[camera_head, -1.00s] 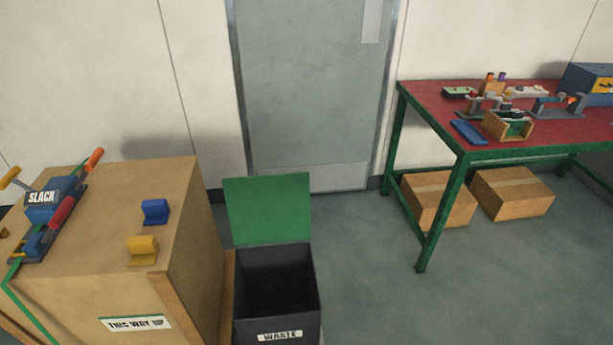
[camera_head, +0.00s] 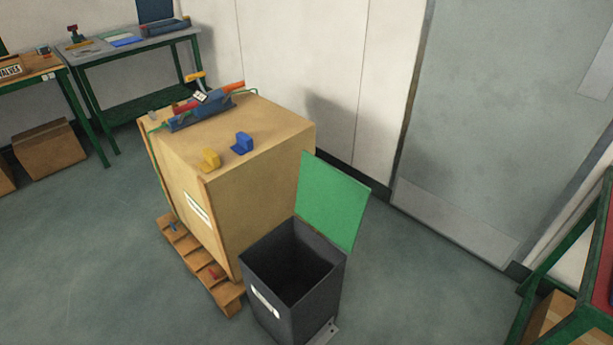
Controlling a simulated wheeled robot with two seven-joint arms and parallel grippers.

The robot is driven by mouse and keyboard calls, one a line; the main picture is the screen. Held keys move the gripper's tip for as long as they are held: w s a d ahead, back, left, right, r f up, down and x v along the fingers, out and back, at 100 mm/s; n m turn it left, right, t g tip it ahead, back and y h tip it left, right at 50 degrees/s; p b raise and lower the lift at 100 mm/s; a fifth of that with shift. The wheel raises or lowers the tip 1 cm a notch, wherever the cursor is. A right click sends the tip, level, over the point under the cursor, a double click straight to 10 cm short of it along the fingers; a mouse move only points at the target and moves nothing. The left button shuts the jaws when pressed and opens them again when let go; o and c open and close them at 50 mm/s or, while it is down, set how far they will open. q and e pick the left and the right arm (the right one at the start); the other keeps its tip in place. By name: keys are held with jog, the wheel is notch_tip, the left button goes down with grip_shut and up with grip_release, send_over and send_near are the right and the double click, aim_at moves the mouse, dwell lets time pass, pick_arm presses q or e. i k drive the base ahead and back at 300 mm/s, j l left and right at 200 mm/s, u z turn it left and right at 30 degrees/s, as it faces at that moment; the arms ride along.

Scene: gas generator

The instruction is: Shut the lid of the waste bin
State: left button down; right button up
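The dark grey waste bin (camera_head: 318,305) stands on the floor at the bottom centre of the head view, with a white label on its front. Its inside is dark and looks empty. Its green lid (camera_head: 332,200) is open and stands up at the bin's back edge, leaning slightly. A small metal part, perhaps a pedal, shows at the foot of the bin on the right. Neither of my grippers is in view.
A large wooden crate (camera_head: 262,186) on a pallet (camera_head: 180,245) stands left of the bin. On it are a yellow block (camera_head: 210,160), a blue block (camera_head: 242,143) and a strap tool. Workbenches stand at left and right. Floor in front is clear.

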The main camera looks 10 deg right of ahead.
aim_at(333, 202)
jog(key=i+l+u, duration=0.15)
jog(key=l+u, duration=0.25)
jog(key=i+l+u, duration=0.1)
jog(key=l+u, duration=0.65)
jog(key=l, duration=0.2)
jog(key=l+u, duration=0.4)
jog(key=l+z, duration=0.1)
jog(key=l, duration=0.6)
jog(key=i+l+z, duration=0.1)
jog(key=l, duration=1.3)
jog(key=l+z, duration=0.35)
jog(key=z, duration=0.15)
jog(key=i+l+z, duration=0.15)
jog(key=l+z, duration=0.15)
jog(key=z, duration=1.15)
jog(key=l+z, duration=0.1)
jog(key=z, duration=0.8)
jog(key=i+z, duration=0.1)
jog(key=z, duration=1.75)
jog(key=j+z, duration=0.1)
jog(key=z, duration=1.8)
jog(key=j+z, duration=0.15)
jog(key=z, duration=1.7)
